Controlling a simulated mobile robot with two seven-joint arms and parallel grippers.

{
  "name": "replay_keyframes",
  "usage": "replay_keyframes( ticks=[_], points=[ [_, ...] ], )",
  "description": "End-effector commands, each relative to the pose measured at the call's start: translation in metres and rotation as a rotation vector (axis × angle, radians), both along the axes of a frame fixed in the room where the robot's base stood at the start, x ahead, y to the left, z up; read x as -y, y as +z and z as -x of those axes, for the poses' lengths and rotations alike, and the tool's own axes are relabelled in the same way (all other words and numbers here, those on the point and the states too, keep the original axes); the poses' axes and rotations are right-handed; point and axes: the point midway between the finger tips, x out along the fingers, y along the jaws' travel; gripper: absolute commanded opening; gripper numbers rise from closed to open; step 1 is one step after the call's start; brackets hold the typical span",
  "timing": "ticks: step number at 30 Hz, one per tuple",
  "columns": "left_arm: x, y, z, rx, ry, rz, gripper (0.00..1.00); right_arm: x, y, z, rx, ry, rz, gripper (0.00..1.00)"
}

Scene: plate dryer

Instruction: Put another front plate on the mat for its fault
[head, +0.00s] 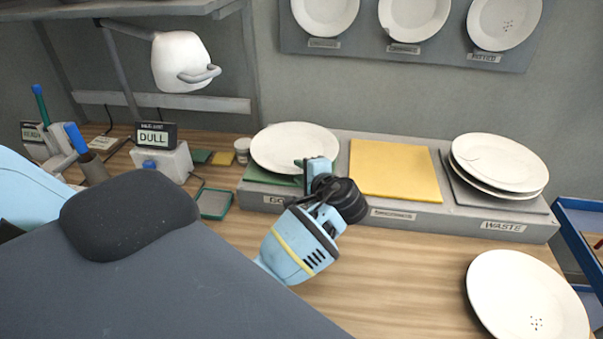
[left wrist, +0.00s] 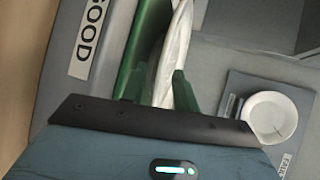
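A white plate (head: 295,147) lies on the green mat (head: 262,176), on the ledge part labelled GOOD. My left gripper (head: 308,178) is at this plate's front right edge. In the left wrist view its green fingers (left wrist: 160,85) stand apart on either side of the rim of the plate (left wrist: 178,45). The yellow mat (head: 395,168) in the middle is bare. White plates (head: 500,162) are stacked on the grey mat above the WASTE label; the top one shows a crack line. A white plate with small dark spots (head: 525,295) lies on the table at front right. My right gripper is not in view.
Sample plates (head: 414,15) hang on a wall board above the ledge. A lamp (head: 181,62), a box reading DULL (head: 160,155) and a small cup (head: 242,150) stand at left. A blue tray (head: 580,215) is at the right edge. The table front centre is clear.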

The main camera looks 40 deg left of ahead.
Motion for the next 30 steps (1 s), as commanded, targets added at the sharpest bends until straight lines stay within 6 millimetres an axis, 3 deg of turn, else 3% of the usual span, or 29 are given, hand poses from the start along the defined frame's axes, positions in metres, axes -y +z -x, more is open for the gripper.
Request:
replay_keyframes(
  ticks=[18,30],
  points=[
    [0.091,0.035,0.039,0.001,-0.002,0.003,0.30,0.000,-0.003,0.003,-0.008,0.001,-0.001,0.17],
    [0.103,0.040,0.045,0.000,-0.001,0.001,0.30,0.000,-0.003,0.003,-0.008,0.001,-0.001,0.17]
  ],
)
